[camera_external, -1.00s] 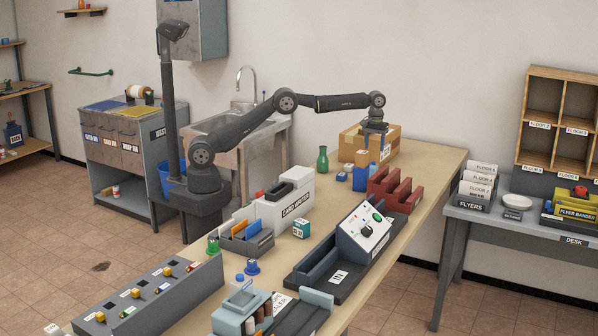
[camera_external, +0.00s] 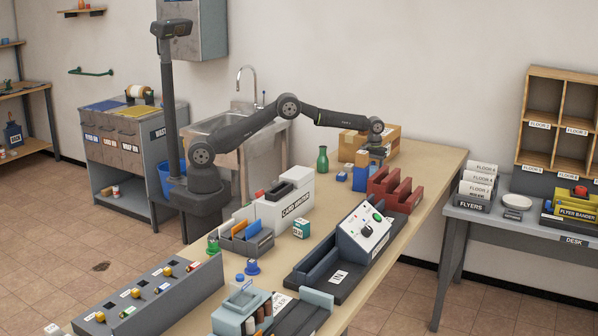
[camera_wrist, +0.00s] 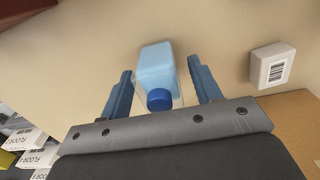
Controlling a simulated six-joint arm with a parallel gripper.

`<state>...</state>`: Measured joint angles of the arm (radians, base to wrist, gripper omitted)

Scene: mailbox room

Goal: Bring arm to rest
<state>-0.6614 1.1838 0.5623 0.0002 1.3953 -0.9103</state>
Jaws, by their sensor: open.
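My gripper (camera_external: 376,158) hangs over the far end of the long workbench (camera_external: 437,168), beside a cardboard box (camera_external: 392,137). In the wrist view my gripper (camera_wrist: 160,82) has its two blue fingers apart. A light blue bottle (camera_wrist: 156,65) with a dark blue cap shows between the fingers, with a gap on each side. I cannot tell whether it is at fingertip height or below. My arm reaches out from its base over the bench, bent at the elbow.
A blue item (camera_external: 360,179), a green bottle (camera_external: 322,160) and a red rack (camera_external: 395,189) stand near my gripper. A white barcoded box (camera_wrist: 272,66) lies to the right in the wrist view. A card writer (camera_external: 287,208) stands closer to my base.

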